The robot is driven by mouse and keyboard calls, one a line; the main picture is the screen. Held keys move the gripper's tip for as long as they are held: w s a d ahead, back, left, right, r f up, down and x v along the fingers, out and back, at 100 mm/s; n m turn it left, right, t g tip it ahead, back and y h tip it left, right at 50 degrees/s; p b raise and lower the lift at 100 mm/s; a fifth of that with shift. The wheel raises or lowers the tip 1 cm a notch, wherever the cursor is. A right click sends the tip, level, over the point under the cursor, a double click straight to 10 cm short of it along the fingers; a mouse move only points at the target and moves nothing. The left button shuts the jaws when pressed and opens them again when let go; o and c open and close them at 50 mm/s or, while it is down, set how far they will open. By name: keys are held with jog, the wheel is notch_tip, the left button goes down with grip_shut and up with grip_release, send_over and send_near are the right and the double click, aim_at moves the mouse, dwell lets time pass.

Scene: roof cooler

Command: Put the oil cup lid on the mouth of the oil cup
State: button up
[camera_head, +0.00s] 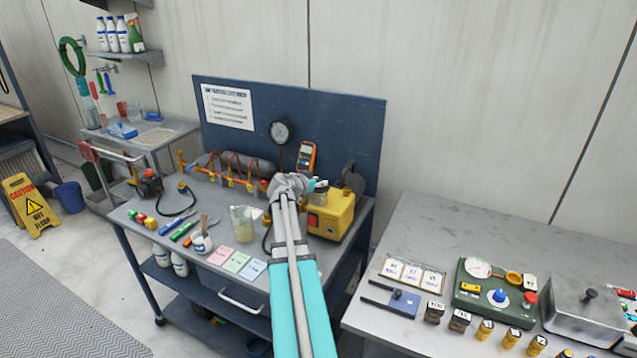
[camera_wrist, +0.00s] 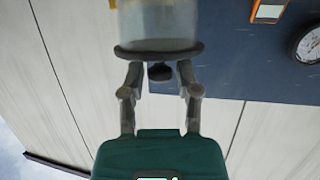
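The oil cup is a clear cylinder (camera_head: 320,199) on the yellow pump (camera_head: 331,219) on the bench. In the wrist view, which is tipped upside down, the translucent cup (camera_wrist: 158,26) fills the top middle. A dark disc-shaped lid with a small knob (camera_wrist: 160,72) lies against the cup's mouth; whether it is fully seated I cannot tell. My gripper (camera_wrist: 160,70) has its two fingers apart, one on each side of the knob, with visible gaps. In the head view my gripper (camera_head: 308,186) is beside the cup's top, and its fingertips are hard to make out.
A blue backboard (camera_head: 355,125) with a gauge (camera_head: 281,131) and an orange meter (camera_head: 306,156) stands close behind. A glass beaker (camera_head: 242,224), colored cards (camera_head: 237,262) and a manifold (camera_head: 245,168) are to the left. A second table (camera_head: 470,233) is at right, with its rear clear.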

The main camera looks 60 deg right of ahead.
jog(key=shift+o, duration=0.6)
jog(key=shift+r, duration=0.2)
jog(key=shift+a+r+p, duration=0.1)
jog(key=shift+p, duration=0.2)
jog(key=p+v, duration=0.4)
jog(key=v, duration=0.7)
jog(key=shift+a, duration=0.4)
